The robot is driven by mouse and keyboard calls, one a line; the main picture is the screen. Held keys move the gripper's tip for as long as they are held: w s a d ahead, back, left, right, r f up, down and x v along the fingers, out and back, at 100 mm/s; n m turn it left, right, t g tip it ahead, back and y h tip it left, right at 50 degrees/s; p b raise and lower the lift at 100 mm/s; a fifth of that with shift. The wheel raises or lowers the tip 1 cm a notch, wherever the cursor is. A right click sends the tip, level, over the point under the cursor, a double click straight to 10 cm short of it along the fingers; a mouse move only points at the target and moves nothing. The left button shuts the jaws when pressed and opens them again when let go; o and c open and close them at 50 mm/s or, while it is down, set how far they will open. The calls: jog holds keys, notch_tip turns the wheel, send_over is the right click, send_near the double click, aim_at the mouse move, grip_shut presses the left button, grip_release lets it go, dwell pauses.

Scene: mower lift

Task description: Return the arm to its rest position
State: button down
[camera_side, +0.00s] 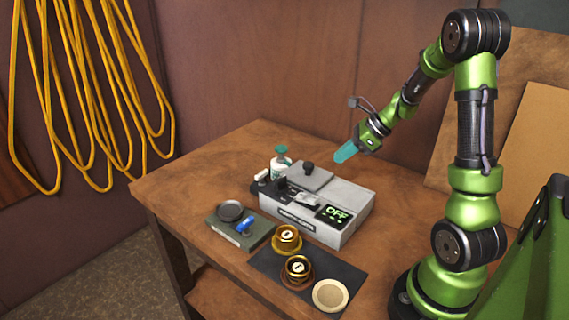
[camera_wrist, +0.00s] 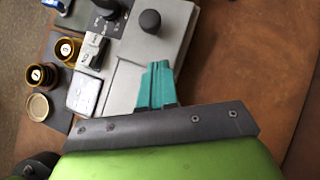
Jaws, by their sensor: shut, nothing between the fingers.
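My gripper (camera_side: 346,153) has teal fingers and hangs in the air above the back right part of the grey machine (camera_side: 345,232). In the wrist view its fingers (camera_wrist: 158,75) are shut together with nothing between them, over the machine's light grey top. The gripper appears apart from the machine. My green and black arm reaches up and over from the right of the table.
The machine has a black knob (camera_side: 308,168) and a display reading OFF (camera_side: 333,212). A pump bottle (camera_side: 281,165) stands behind it. The table's back right is clear.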

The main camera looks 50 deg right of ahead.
jog(key=v, duration=0.7)
jog(key=s+a+r+n, duration=0.2)
jog(key=a+n, duration=0.6)
jog(key=n, duration=0.1)
jog(key=s+a+r+n+h, duration=0.1)
jog(key=s+a+r+n, duration=0.1)
jog(key=a+n, duration=0.6)
jog(key=s+a+r+n, duration=0.2)
jog(key=a+r+n, duration=0.1)
jog(key=a+n, duration=0.6)
jog(key=shift+a+n+h, duration=0.3)
jog(key=shift+a+h, duration=0.1)
jog(key=shift+a, duration=0.35)
jog(key=shift+s, duration=0.1)
